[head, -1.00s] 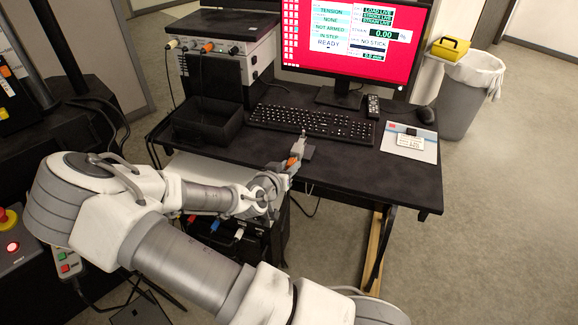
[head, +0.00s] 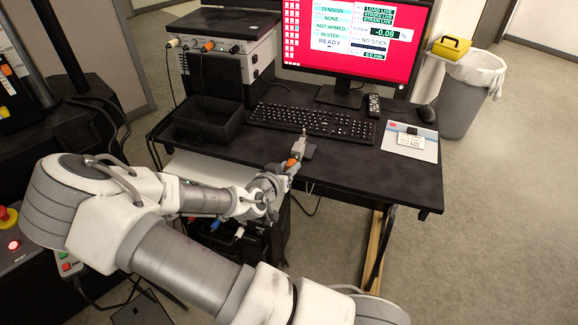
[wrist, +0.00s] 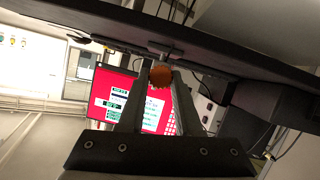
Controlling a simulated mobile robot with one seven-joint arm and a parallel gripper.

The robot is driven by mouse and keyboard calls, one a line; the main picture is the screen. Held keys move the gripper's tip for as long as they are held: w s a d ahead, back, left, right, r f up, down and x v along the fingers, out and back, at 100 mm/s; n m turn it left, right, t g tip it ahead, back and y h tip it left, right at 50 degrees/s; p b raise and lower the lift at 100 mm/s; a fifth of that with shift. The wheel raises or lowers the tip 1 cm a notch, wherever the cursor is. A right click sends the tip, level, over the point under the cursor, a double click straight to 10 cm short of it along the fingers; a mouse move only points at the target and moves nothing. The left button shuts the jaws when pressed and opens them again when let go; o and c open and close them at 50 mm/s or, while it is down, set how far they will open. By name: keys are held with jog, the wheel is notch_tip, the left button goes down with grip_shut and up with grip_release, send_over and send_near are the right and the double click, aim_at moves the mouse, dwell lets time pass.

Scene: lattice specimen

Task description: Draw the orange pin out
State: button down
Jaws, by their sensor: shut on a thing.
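The orange pin's round, ridged head (wrist: 160,76) sits between the fingertips of my gripper (wrist: 160,79) in the wrist view. A short grey shank or fitting shows just beyond the head, towards the dark plate-like edge above. In the head view the orange pin (head: 292,162) is a small spot at the front edge of the desk, beside a small grey metal fixture (head: 304,150). My gripper (head: 284,168) reaches it from the lower left and is shut on it. How deep the pin sits in the fixture cannot be told.
The black desk (head: 400,185) carries a keyboard (head: 312,122), an empty-looking black tray (head: 208,122), a clipboard (head: 410,143) and a red-screened monitor (head: 350,45). A dark box with cables (head: 255,243) stands under the desk, close to my wrist.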

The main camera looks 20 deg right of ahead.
jog(key=shift+s+a, duration=0.2)
jog(key=shift+a, duration=0.05)
jog(key=shift+s+a+p, duration=0.4)
jog(key=shift+s+a, duration=0.95)
jog(key=shift+s, duration=0.05)
